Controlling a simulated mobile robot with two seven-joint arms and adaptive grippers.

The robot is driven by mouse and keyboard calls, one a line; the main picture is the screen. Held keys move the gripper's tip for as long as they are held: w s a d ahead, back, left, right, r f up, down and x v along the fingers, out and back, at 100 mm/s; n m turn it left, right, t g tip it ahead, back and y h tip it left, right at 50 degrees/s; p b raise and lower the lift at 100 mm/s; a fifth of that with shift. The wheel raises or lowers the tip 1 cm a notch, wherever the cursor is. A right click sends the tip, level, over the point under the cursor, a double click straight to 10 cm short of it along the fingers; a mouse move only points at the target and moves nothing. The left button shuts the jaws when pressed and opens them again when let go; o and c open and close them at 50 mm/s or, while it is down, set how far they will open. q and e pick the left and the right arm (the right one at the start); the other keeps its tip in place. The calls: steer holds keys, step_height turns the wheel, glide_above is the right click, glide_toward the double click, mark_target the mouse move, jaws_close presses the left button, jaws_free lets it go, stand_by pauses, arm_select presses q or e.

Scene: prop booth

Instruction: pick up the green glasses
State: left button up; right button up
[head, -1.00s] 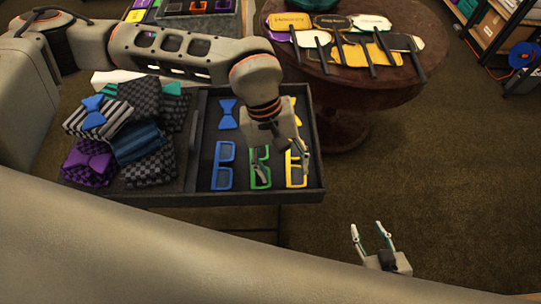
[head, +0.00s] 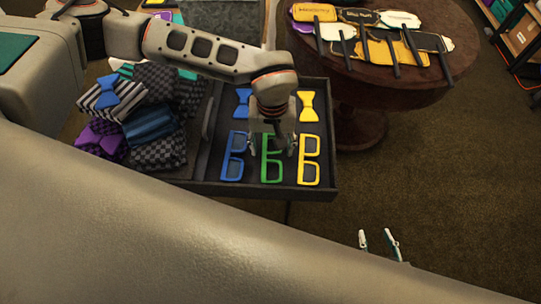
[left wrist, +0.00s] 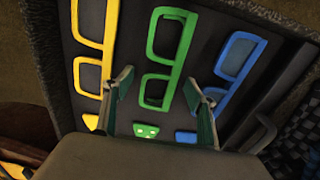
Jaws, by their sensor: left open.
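The green glasses (head: 272,160) lie in a dark tray, between the blue glasses (head: 232,158) and the yellow glasses (head: 309,160). My left gripper (head: 272,146) is open and empty above the green glasses, its fingers to either side of them. In the left wrist view the green glasses (left wrist: 172,70) run between and beyond the open fingers (left wrist: 160,84); the gripper appears to be above them, not closed on them. The wrist hides part of the tray's upper end in the head view. My right gripper (head: 378,240) is open and empty over the floor, lower right.
Blue (head: 242,103) and yellow (head: 308,106) bow ties lie in the tray (head: 290,190). Folded cloths and bow ties (head: 150,120) are heaped to its left. A round table (head: 375,95) with paddle signs stands behind right. Open floor lies to the right.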

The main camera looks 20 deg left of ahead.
arm_select(q)
steer(key=c, duration=1.2)
steer(key=shift+o, duration=0.2)
steer(key=shift+r, duration=0.1)
